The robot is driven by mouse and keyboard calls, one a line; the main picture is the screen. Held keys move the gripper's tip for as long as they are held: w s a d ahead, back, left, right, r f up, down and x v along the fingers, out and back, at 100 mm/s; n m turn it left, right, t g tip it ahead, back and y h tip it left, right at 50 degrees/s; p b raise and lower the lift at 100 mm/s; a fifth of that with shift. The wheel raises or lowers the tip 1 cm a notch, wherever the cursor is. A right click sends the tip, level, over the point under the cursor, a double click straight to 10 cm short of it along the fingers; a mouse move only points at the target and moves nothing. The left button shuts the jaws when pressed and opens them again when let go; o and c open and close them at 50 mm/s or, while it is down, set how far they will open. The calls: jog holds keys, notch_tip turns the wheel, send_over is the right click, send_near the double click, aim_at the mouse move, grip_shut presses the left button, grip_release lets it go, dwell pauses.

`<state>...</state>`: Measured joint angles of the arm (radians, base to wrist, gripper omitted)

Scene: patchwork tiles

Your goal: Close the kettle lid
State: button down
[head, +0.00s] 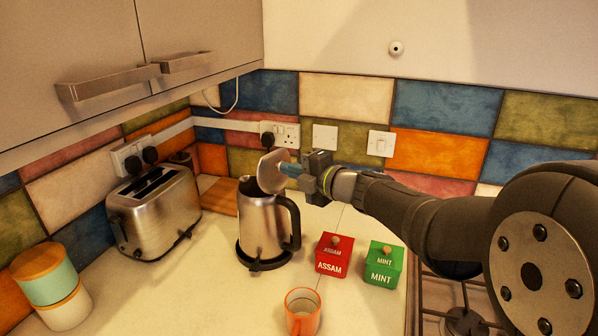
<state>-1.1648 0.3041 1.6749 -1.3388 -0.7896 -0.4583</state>
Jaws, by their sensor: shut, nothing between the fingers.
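The steel kettle (262,226) stands upright on its dark base, with its black handle (291,222) on the right side. Its lid (271,171) is raised, tilted up above the kettle's mouth.
A toaster (165,212) stands left of the kettle. A hob (464,318) lies below my arm. A cabinet hangs at upper left.

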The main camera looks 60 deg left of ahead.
aim_at(272, 157)
dwell(0.4)
jog(key=shift+s+a+r, duration=0.25)
jog(key=shift+a, duration=0.25)
jog(key=shift+s+a+r, duration=0.2)
jog(key=shift+s+a, duration=0.05)
jog(key=shift+a, duration=0.25)
jog(key=shift+s+a+r, duration=0.1)
jog(key=shift+a+r, duration=0.05)
jog(key=shift+a, duration=0.1)
jog(key=a+h, duration=0.1)
jog(key=h, duration=0.1)
jog(key=s+a+t+h, duration=0.1)
jog(key=a+h, duration=0.1)
jog(key=shift+s+t, duration=0.2)
jog(key=shift+t, duration=0.1)
jog(key=shift+r+x, duration=0.25)
jog(key=shift+x, duration=1.35)
jog(key=shift+d+f+x, duration=0.1)
jog(key=shift+f+x, duration=0.05)
jog(key=shift+x, duration=0.9)
jog(key=shift+d+f+x, duration=0.15)
jog(key=shift+x, duration=0.9)
jog(key=shift+s, duration=0.2)
